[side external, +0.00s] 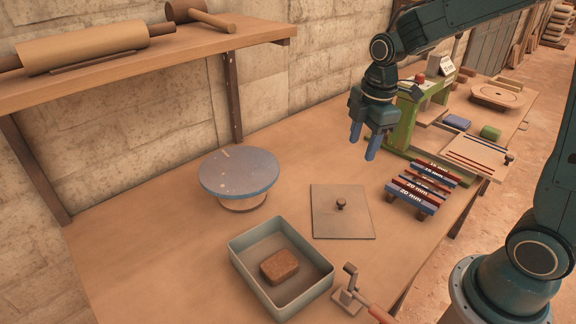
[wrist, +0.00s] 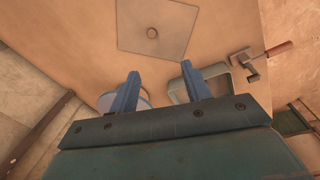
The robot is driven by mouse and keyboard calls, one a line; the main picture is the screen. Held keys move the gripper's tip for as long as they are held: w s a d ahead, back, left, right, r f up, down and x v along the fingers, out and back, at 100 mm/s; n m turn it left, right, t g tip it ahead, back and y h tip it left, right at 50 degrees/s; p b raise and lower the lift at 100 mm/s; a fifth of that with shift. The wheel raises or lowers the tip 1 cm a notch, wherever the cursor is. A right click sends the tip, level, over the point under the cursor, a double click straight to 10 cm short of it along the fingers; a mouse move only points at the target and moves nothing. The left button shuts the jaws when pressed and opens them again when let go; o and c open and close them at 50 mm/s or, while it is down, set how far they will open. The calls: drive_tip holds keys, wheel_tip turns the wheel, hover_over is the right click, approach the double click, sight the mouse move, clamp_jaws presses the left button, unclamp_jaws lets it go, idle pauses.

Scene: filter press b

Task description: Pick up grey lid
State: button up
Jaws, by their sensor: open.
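The grey lid (side external: 328,222) is a flat square plate lying on the wooden table, with a small dark knob (side external: 341,204) at its middle. Nothing hides the lid.
A grey-green tray (side external: 243,266) with a brown block (side external: 279,266) stands in front of the lid. A round blue turntable (side external: 238,172) is at left, and a rack of labelled bars (side external: 420,188) at right. A green press (side external: 405,125) stands behind. A wooden shelf (side external: 150,60) overhangs the back left.

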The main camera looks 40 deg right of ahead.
drive_tip(key=w+d+f+n+g, duration=0.1)
drive_tip(key=w+d+f+n, duration=0.1)
drive_tip(key=w+f+n, duration=0.2)
wheel_tip(320, 180, down, 3)
drive_tip(key=shift+f, duration=0.1)
hover_over(342, 201)
drive_tip(key=f, duration=0.8)
drive_tip(key=shift+s+d+f, duration=0.1)
drive_tip(key=shift+d+f, duration=0.1)
drive_tip(key=shift+f, duration=0.05)
drive_tip(key=shift+w+a+f, duration=0.1)
drive_tip(key=shift+f, duration=1.2)
drive_tip(key=shift+w+a+f, duration=0.1)
drive_tip(key=shift+f, duration=1.2)
clamp_jaws()
